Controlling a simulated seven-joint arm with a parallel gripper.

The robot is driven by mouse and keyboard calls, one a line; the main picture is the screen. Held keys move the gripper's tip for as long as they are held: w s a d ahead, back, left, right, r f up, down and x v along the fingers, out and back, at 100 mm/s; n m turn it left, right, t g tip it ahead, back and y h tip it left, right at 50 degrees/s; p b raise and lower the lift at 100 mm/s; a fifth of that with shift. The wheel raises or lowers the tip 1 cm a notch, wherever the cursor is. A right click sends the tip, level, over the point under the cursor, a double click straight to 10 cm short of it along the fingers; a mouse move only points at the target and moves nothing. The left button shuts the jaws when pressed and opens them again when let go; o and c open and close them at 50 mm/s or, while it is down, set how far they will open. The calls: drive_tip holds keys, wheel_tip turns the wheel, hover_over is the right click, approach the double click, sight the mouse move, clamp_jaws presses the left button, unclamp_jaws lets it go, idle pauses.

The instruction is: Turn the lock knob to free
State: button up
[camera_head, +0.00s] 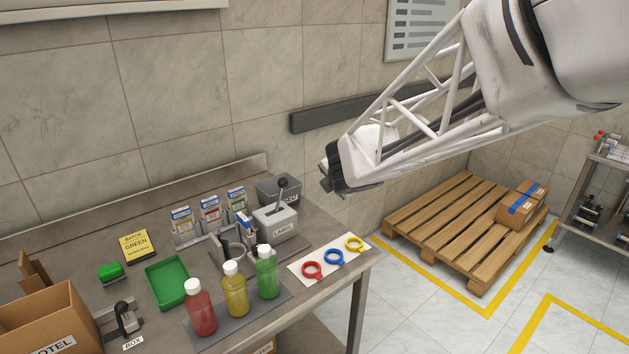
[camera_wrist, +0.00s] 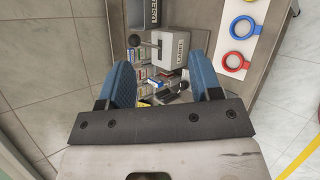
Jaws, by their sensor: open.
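No part in view is clearly marked as the lock knob. A black ball-topped lever (camera_head: 281,184) stands on the grey box labelled LABEL (camera_head: 275,222) at the back of the bench. A small dark knob-like part (camera_head: 126,318) sits on a plate by the BOX label at the front left. My gripper (camera_head: 328,180) is in the air above and right of the LABEL box. In the wrist view my gripper (camera_wrist: 160,62) has its blue fingers apart with nothing held. The LABEL box (camera_wrist: 172,48) and the lever's black ball (camera_wrist: 134,41) show beyond the fingers.
Red, yellow and green bottles (camera_head: 235,291) stand at the bench front. A green tray (camera_head: 166,282) and cardboard box (camera_head: 50,318) lie left. Coloured rings (camera_head: 334,257) lie on a white sheet at right. Card holders (camera_head: 209,213) stand behind. Air around my gripper is clear.

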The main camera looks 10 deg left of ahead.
drive_tip(key=s+a+f+n+g, duration=0.2)
drive_tip(key=a+f+n+g, duration=0.4)
drive_tip(key=a+f+n, duration=1)
drive_tip(key=shift+s+a+n+g, duration=0.2)
drive_tip(key=shift+a+n+g, duration=0.2)
drive_tip(key=shift+a+n, duration=0.9)
drive_tip(key=shift+a+f+m, duration=0.25)
drive_tip(key=shift+a+m, duration=0.15)
drive_tip(key=shift+a, duration=0.05)
drive_tip(key=shift+x, duration=3.7)
